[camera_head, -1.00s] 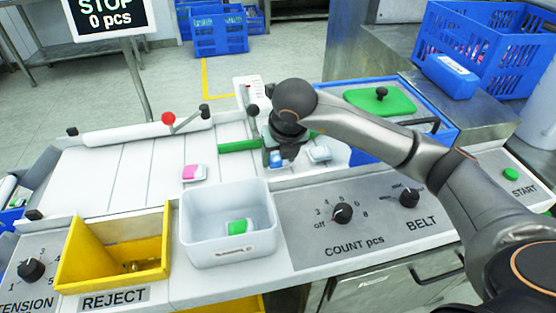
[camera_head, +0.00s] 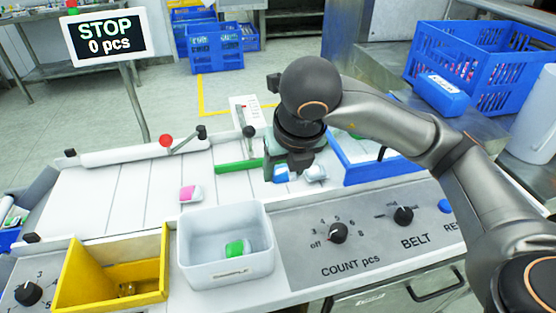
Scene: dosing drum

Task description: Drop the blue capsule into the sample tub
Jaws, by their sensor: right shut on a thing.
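The blue capsule (camera_head: 281,174), blue with a white part, is between the fingers of my right gripper (camera_head: 288,168), which is shut on it over the white belt. The fingers and wrist hide part of the capsule; I cannot tell whether it is clear of the belt. The sample tub (camera_head: 197,250), a white open box, stands in front and to the left of the gripper, with a green and white capsule (camera_head: 237,247) inside. My left gripper is not in view.
A pink and white capsule (camera_head: 191,193) lies on the belt behind the tub. A whitish capsule (camera_head: 316,172) lies just right of my gripper. The yellow reject bin (camera_head: 72,285) stands left of the tub. A green bar (camera_head: 238,167) crosses the belt left of the gripper.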

